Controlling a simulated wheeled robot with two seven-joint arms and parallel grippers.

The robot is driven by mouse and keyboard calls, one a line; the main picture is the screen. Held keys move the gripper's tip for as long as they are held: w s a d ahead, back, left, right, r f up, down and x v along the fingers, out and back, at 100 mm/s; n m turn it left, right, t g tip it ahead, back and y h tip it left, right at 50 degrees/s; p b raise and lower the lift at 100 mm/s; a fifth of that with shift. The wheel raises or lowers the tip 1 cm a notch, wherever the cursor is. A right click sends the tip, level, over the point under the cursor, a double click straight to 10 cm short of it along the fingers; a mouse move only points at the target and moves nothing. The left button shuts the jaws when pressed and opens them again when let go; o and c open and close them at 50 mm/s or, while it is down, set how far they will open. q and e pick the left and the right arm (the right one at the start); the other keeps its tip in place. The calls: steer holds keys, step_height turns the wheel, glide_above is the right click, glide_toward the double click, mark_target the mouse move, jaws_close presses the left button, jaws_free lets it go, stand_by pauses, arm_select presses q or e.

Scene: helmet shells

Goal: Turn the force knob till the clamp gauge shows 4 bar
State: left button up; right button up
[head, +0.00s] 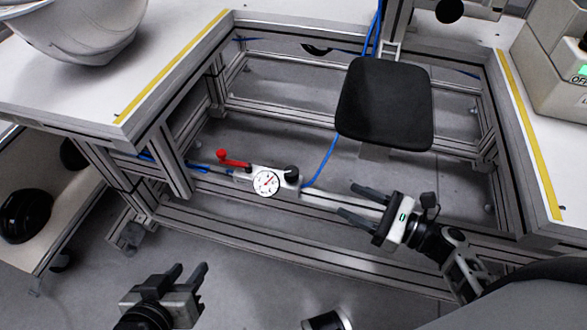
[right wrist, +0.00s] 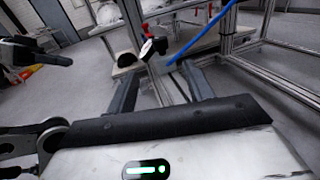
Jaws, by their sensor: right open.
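The clamp gauge (head: 265,183) is a round white dial with a red mark, facing up on a pale block on the frame's front rail. It is too small to read. The black force knob (head: 292,174) sits just right of it; it seems to show in the right wrist view (right wrist: 160,46) ahead of the fingers. My right gripper (head: 346,199) is open and empty, right of the knob and apart from it, its fingers pointing left toward it. My left gripper (head: 190,268) is open and empty, low and to the left, away from the gauge.
A red-handled lever (head: 232,160) stands left of the gauge. A blue hose (head: 322,163) rises right of the knob. A black pad (head: 385,103) hangs over the frame's middle. Worktops with yellow strips flank the frame; a pale helmet shell (head: 75,30) is on the left one.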

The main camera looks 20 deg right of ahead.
mark_target(297, 174)
steer(key=b+x, duration=0.1)
steer(key=x, duration=1.2)
arm_select(q)
steer(key=shift+w+d+f, duration=0.1)
steer(key=shift+d+f, duration=0.1)
steer(key=shift+f, duration=0.6)
arm_select(e)
steer(key=shift+w+a, duration=0.45)
arm_select(q)
steer(key=shift+f, duration=0.1)
arm_select(e)
steer(key=c, duration=1)
